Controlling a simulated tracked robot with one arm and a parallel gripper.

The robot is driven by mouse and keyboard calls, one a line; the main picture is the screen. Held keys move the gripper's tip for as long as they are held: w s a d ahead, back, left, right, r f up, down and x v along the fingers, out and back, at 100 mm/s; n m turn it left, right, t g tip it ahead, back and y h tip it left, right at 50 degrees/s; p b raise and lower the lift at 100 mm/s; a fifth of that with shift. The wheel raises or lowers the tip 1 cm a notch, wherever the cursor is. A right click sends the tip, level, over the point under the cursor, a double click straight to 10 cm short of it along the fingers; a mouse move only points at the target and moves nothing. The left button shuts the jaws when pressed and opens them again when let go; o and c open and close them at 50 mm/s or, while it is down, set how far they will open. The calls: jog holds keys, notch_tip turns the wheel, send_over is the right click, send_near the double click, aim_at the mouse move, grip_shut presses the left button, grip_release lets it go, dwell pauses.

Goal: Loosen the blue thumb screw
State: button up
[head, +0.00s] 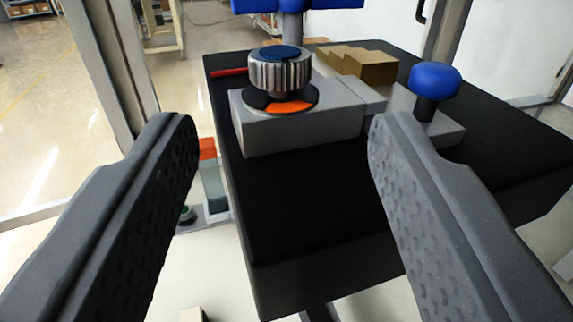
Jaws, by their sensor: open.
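A silver knurled knob with a dark blue top (280,70) stands upright on a black disc with an orange patch, on a grey block (290,130). A bright blue rounded knob (435,79) on a short black stem stands on a lower grey part to the right. I cannot tell for certain which of the two is the blue thumb screw. My gripper (283,135) is open and empty. Its fingers lie left and right in the foreground, apart from both knobs. The knurled knob shows between and beyond the fingertips; the bright blue knob is beyond the right finger.
The grey parts sit on a black slab (300,215) with free room at its front. Tan stepped blocks (375,66), a red rod (228,72) and a blue part on a grey post (292,27) are behind. A metal frame post (108,60) rises at left.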

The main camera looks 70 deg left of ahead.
jog(key=shift+v, duration=2.45)
jog(key=shift+f, duration=0.1)
